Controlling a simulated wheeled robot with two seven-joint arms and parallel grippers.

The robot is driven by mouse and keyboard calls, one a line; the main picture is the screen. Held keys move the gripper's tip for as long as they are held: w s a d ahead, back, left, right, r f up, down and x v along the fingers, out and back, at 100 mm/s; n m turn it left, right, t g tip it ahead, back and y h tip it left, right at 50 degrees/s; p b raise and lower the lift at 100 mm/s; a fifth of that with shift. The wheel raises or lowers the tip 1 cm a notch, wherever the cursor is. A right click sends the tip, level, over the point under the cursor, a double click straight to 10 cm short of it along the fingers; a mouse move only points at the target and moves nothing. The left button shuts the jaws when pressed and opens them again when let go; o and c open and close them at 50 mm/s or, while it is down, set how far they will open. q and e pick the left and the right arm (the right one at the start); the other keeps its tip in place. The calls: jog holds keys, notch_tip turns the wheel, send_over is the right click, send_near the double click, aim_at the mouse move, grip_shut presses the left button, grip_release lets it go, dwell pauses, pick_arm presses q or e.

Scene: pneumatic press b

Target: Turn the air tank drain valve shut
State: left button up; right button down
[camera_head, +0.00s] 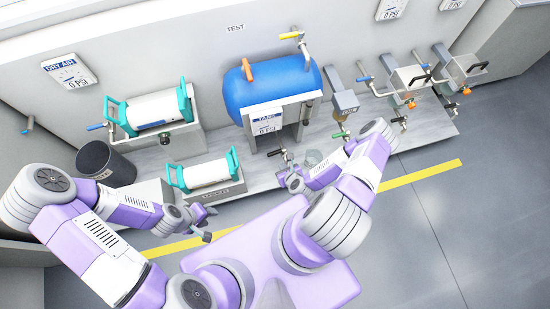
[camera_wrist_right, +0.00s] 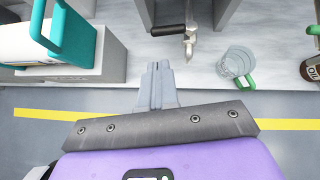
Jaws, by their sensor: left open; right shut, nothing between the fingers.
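The blue air tank (camera_head: 272,88) stands at the back middle with its gauge panel (camera_head: 267,121) reading 0 PSI. Below it is the drain valve with a black lever (camera_head: 276,153); in the right wrist view the black lever (camera_wrist_right: 168,30) points left from the metal valve body (camera_wrist_right: 190,42). My right gripper (camera_head: 286,172) is just in front of the valve, partly hidden by its arm. In the right wrist view its fingers (camera_wrist_right: 157,67) are shut and empty, below the lever and apart from it. My left gripper (camera_head: 207,224) is open and empty, away from the tank at front left.
A clear cup (camera_wrist_right: 238,62) with a green handle stands right of the valve. A white cylinder with teal handles (camera_head: 207,173) sits on a block left of it. Another cylinder (camera_head: 157,110) is behind. Open floor lies at right.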

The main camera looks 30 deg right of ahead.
jog(key=b, duration=0.6)
send_near(273, 155)
jog(key=shift+m, duration=0.3)
jog(key=x, duration=0.7)
jog(key=shift+r, duration=0.1)
pick_arm(q)
notch_tip(273, 155, down, 6)
